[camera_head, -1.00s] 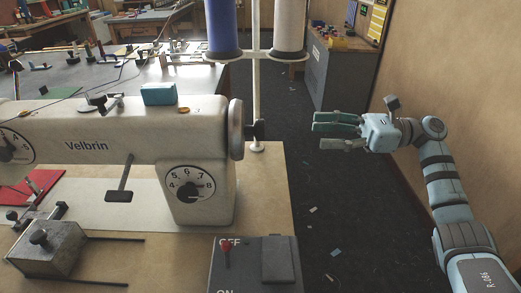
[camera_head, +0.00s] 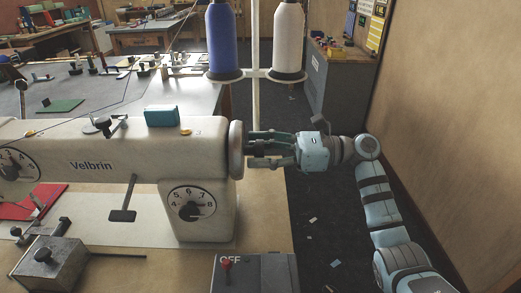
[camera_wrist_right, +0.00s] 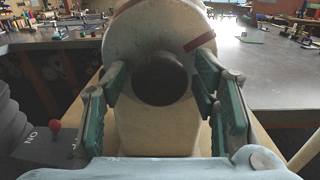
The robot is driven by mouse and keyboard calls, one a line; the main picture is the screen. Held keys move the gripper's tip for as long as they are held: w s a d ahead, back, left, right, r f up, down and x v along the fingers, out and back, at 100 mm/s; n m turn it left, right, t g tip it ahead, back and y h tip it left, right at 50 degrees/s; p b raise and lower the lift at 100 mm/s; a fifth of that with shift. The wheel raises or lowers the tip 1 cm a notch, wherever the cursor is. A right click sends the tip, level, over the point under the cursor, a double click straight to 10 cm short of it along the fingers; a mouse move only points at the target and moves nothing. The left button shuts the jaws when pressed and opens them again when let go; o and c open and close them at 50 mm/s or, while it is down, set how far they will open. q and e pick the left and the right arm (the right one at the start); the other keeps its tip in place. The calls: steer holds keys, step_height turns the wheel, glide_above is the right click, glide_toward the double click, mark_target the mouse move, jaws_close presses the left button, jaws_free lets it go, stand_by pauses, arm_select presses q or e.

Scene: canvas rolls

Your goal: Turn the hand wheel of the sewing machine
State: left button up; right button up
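The cream sewing machine marked Velbrin (camera_head: 110,160) stands on a table at the left of the head view. Its round hand wheel (camera_head: 236,150) is on the machine's right end. In the right wrist view the pale hand wheel (camera_wrist_right: 125,45) faces me, with a dark hub (camera_wrist_right: 162,78) in the middle and a red mark near its upper right edge. My right gripper (camera_head: 254,147) reaches in from the right, close to the wheel. Its green-padded fingers (camera_wrist_right: 160,82) are apart, on either side of the hub. I cannot tell whether they touch the wheel. My left gripper is not in view.
A switch box (camera_head: 252,272) with a red lever is in front of the machine. A thread stand with blue (camera_head: 222,40) and white (camera_head: 288,40) spools rises behind the wheel. A grey cabinet (camera_head: 338,85) stands farther back. Open floor lies right of the table.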

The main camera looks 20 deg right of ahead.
steer(key=c, duration=0.9)
